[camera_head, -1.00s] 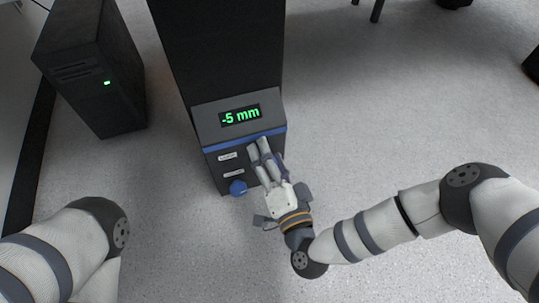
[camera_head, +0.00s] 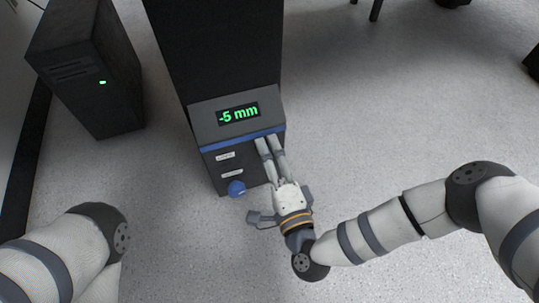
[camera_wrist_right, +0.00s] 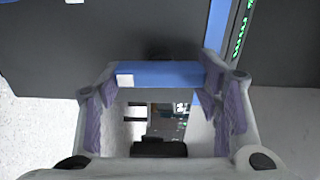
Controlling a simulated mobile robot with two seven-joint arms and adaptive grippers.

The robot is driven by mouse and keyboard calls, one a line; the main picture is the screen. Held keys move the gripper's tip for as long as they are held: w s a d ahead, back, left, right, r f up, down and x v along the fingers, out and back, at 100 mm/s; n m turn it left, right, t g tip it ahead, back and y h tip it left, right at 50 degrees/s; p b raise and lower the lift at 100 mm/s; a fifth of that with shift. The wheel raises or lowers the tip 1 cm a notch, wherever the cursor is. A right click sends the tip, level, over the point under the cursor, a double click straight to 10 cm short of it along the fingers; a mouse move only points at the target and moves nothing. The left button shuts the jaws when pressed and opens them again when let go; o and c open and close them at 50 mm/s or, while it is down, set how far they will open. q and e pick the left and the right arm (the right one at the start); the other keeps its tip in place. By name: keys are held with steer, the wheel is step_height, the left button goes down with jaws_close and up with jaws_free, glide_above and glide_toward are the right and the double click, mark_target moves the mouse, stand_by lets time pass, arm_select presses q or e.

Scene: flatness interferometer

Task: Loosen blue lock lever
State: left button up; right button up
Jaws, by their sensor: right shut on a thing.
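The blue lock lever (camera_wrist_right: 165,74) is a flat blue bar with a small white patch near one end, seen in the right wrist view. It lies across between the pads of my right gripper (camera_wrist_right: 165,95), which is shut on it. In the head view my right gripper (camera_head: 270,146) is at the right side of the dark unit's front panel (camera_head: 205,170), and its fingers hide the lever there. My left gripper is out of view; only part of my left arm shows.
The unit's display (camera_head: 238,113) reads -5 mm in green. A blue round knob (camera_head: 236,188) sits low on the panel, left of my right gripper. A black computer tower (camera_head: 85,75) stands at the left.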

steer(key=shift+w+r, duration=0.1)
steer(key=shift+r, duration=0.05)
steer(key=o, duration=1.2)
steer(key=v, duration=0.7)
steer(key=shift+s+d, duration=0.1)
steer(key=shift+s, duration=0.15)
